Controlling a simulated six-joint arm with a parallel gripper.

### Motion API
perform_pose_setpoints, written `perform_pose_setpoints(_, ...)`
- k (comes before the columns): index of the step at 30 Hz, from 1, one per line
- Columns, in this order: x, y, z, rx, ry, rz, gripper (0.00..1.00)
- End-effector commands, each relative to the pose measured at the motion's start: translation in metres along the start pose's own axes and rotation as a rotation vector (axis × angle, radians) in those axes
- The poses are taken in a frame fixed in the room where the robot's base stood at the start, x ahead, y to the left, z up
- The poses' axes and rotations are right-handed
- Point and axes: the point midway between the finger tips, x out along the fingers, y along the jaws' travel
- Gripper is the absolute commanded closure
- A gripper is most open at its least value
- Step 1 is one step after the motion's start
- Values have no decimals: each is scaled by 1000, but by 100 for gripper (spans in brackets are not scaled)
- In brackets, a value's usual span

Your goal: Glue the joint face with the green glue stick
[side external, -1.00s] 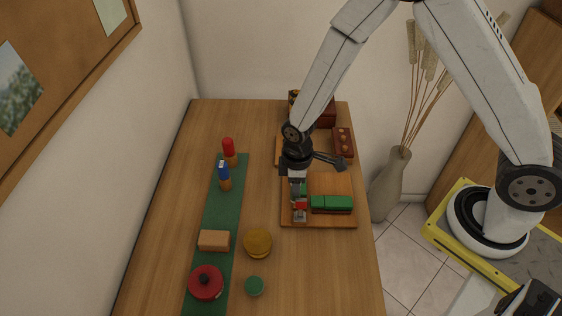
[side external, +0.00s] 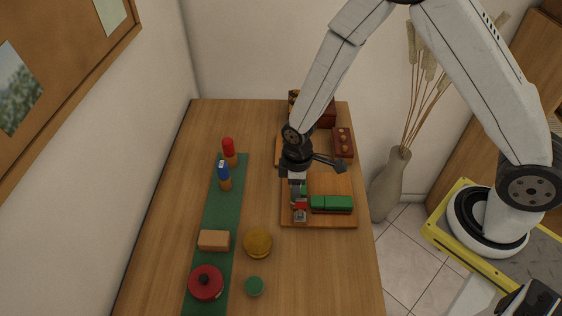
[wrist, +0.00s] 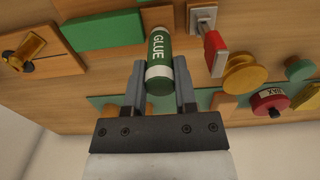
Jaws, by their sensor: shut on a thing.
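The green glue stick (wrist: 159,62), with a white GLUE label, is between the two fingers of my gripper (wrist: 160,70), which is shut on it. In the side view my gripper (side external: 298,188) points down over the left part of the wooden board (side external: 318,222). In the wrist view the far end of the stick is close to a small wooden block (wrist: 158,16); I cannot tell whether they touch. A long green block (wrist: 103,31) lies to the left of it. The joint face cannot be made out for certain.
A metal-and-red clamp-like piece (wrist: 214,50) stands just right of the stick. A red WAX tin (side external: 206,284), a yellow disc (side external: 257,242), a wooden block (side external: 214,240) and red and blue-topped tools lie to the left. A dark red box (side external: 343,142) stands behind.

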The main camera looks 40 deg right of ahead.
Motion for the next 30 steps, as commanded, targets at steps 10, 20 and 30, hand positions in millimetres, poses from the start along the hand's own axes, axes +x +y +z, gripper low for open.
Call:
perform_pose_setpoints(10,4,0,0,0,1,1,100)
perform_pose_setpoints(20,3,0,8,1,1,0,100)
perform_pose_setpoints(30,1,0,25,1,1,1,100)
